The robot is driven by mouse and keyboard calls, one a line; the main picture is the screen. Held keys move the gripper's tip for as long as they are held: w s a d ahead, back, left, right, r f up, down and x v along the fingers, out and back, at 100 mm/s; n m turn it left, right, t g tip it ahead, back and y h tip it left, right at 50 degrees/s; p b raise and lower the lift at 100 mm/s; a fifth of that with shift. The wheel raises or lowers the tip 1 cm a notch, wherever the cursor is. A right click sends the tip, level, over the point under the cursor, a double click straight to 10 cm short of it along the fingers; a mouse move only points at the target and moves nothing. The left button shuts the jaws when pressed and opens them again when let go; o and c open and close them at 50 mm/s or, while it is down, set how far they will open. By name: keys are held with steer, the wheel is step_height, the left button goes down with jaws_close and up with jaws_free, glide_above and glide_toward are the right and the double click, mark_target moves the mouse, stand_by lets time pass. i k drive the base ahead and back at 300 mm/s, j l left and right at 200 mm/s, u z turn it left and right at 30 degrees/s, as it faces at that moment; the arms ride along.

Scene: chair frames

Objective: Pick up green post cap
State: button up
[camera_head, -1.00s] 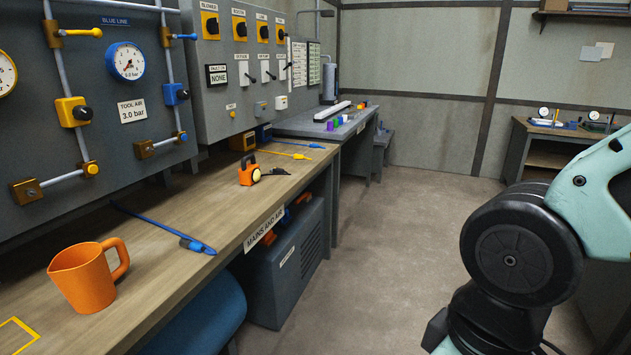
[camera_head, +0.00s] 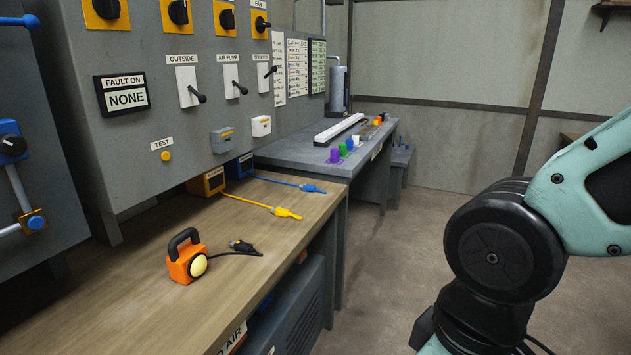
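A small green post cap (camera_head: 343,149) stands on the far grey bench (camera_head: 290,152), near its front edge. A purple cap (camera_head: 335,156) is to its left and a blue cap (camera_head: 350,144) to its right, in a row with other coloured caps farther along. My arm is at the right of the view, well apart from the caps. My gripper is outside the view.
A wooden bench (camera_head: 130,270) in front holds an orange lamp (camera_head: 187,257), a black plug (camera_head: 243,247), and yellow and blue leads. A long white bar (camera_head: 338,130) lies behind the caps. The floor (camera_head: 400,265) beside the benches is clear.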

mark_target(342, 147)
steer(key=i+l, duration=0.15)
steer(key=i, duration=0.4)
steer(key=i+l+u, duration=0.1)
steer(key=i, duration=0.45)
steer(key=i+l, duration=0.25)
steer(key=i, duration=0.25)
steer(key=i+l+u, duration=0.15)
steer(key=i, duration=0.4)
steer(key=i+l, duration=0.35)
steer(key=i, duration=0.15)
